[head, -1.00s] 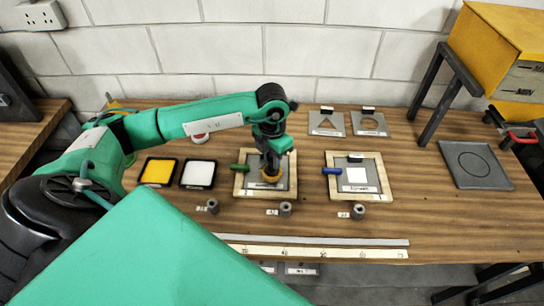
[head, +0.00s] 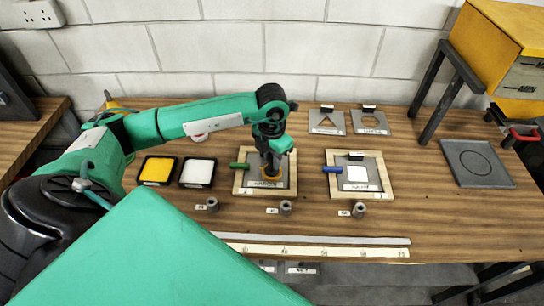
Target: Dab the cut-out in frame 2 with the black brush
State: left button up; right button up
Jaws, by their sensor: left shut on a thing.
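My left gripper (head: 270,160) reaches in from the left and points down over the left wooden frame (head: 238,185). It is shut on a dark brush, mostly hidden by the fingers. Yellow shows at the brush's lower end (head: 272,178), over the grey stencil plate (head: 286,165); whether this is bristles or paint I cannot tell. The brush end and gripper hide the cut-out there. The frame numbers are too small to read surely. My right gripper is not in view.
A yellow paint tray (head: 157,170) and a white one (head: 198,172) stand left of the frames. A green handle (head: 239,165) and a blue handle (head: 332,169) lie at the frames. Spare stencils (head: 328,121) lie behind; a grey circle-marked plate (head: 477,162) lies right.

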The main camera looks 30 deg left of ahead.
pick_arm(q)
jog(key=shift+r, duration=0.1)
jog(key=shift+r+p, duration=0.65)
jog(key=shift+r, duration=0.6)
jog(key=shift+r+p, duration=0.4)
jog(key=shift+r, duration=0.55)
